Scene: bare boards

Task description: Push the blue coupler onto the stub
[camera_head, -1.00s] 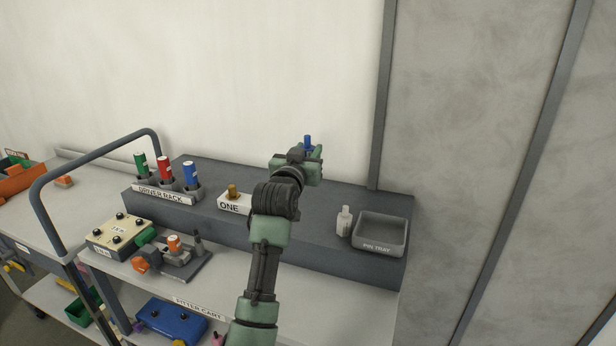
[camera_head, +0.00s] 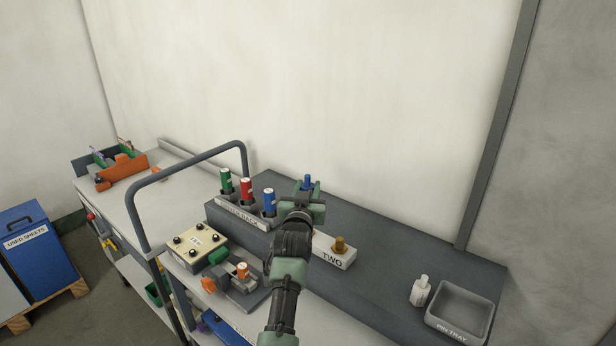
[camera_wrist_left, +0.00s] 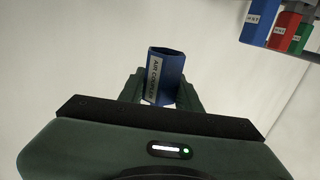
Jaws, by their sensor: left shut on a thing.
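My left gripper (camera_head: 304,197) is shut on the blue coupler (camera_head: 307,183) and holds it upright, its top showing above the jaws. In the left wrist view the coupler (camera_wrist_left: 165,78), labelled AIR COUPLER, stands between the fingers (camera_wrist_left: 160,92), leaning slightly. A brass stub (camera_head: 340,245) stands on a white block (camera_head: 335,256) marked TWO, just right of my left forearm. The block's left part is hidden behind my arm. The coupler is apart from this stub, up and left of it in the picture. My right gripper does not show.
A white bottle (camera_head: 420,291) and the pin tray (camera_head: 461,309) stand at the right. A cream button box (camera_head: 196,246) and a small fixture (camera_head: 240,285) sit below. The grey shelf is clear between block and bottle.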

